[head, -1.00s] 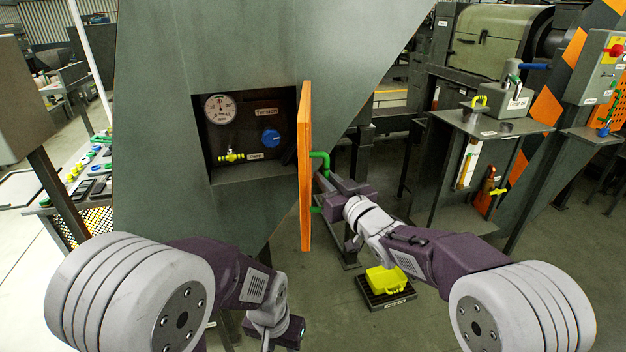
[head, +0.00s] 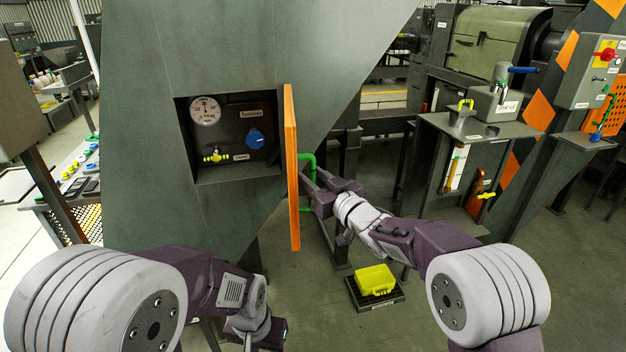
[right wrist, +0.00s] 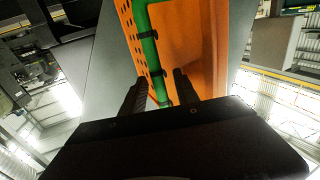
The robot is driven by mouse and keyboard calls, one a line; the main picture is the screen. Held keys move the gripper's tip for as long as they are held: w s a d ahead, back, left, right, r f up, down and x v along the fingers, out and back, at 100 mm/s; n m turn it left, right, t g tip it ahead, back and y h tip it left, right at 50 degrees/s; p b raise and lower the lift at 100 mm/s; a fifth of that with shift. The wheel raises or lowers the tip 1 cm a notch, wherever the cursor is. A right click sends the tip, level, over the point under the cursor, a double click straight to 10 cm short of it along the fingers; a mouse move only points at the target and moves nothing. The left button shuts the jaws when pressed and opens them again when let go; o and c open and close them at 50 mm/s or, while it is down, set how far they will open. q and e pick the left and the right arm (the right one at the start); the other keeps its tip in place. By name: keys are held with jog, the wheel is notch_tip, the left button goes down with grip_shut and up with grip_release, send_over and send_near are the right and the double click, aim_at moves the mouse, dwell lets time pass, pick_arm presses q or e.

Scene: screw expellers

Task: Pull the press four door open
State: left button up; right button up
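The orange press door (head: 292,170) stands swung out, nearly edge-on in the head view, beside an open recess (head: 232,135). Its green bar handle (head: 309,157) is on the door's right-hand face. My right gripper (head: 313,188) is at the lower part of the handle with its fingers spread. In the right wrist view, the green handle (right wrist: 150,50) runs down between the fingers of the right gripper (right wrist: 160,90), with a gap on the right side. The perforated orange door (right wrist: 195,45) is behind it. My left gripper (head: 268,332) hangs low, its fingers unclear.
The recess holds a gauge (head: 205,111), a blue knob (head: 254,140) and a yellow valve (head: 216,156). A yellow case (head: 375,280) sits on a dark floor tray (head: 388,300). A side stand (head: 475,128) is at right. A button panel (head: 75,180) is at left.

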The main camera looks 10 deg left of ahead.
jog(key=shift+f, duration=0.15)
jog(key=v, duration=0.9)
